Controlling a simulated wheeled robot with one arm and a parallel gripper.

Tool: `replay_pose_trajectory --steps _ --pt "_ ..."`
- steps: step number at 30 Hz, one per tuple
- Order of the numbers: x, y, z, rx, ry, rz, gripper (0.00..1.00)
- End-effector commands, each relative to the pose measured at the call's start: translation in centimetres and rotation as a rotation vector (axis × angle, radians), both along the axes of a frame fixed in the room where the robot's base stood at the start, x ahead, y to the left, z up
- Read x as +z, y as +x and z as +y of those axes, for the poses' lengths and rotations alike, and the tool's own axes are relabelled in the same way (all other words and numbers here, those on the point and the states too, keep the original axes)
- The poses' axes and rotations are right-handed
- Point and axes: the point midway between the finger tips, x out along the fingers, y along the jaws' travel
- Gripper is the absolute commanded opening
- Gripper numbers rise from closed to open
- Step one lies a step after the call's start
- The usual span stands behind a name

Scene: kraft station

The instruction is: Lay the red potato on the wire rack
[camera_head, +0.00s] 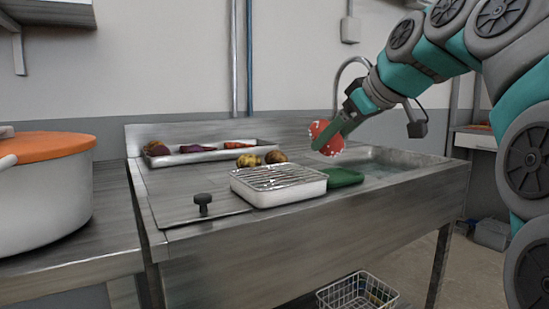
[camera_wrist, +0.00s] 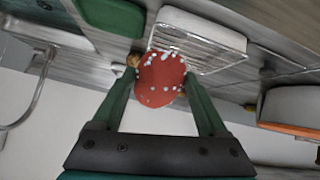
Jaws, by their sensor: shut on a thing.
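The red potato (camera_head: 326,138), red with pale spots, is held in my gripper (camera_head: 335,140) above the steel counter, to the right of and higher than the wire rack. In the wrist view the potato (camera_wrist: 161,80) sits between the two green fingers of my gripper (camera_wrist: 162,88). The wire rack (camera_head: 276,177) lies on a white tray (camera_head: 280,194) on the counter. It also shows beyond the potato in the wrist view (camera_wrist: 205,45), partly hidden by it. No item shows on the rack.
A green block-like item (camera_head: 344,177) lies right of the tray, beside the sink (camera_head: 385,160). Brownish potatoes (camera_head: 275,157) sit behind the rack. A long tray (camera_head: 215,153) holds vegetables at the back. A black knob (camera_head: 203,199) stands front left. A large pot (camera_head: 45,195) stands far left.

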Motion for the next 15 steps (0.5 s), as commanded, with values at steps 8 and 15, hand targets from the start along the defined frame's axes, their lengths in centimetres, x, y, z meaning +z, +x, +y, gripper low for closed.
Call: replay_pose_trajectory --steps 8,15 --pt "-0.6 2.9 6.2 0.002 -0.003 0.002 0.15" --pt "-1.0 4.7 10.2 0.001 0.000 0.001 0.15"
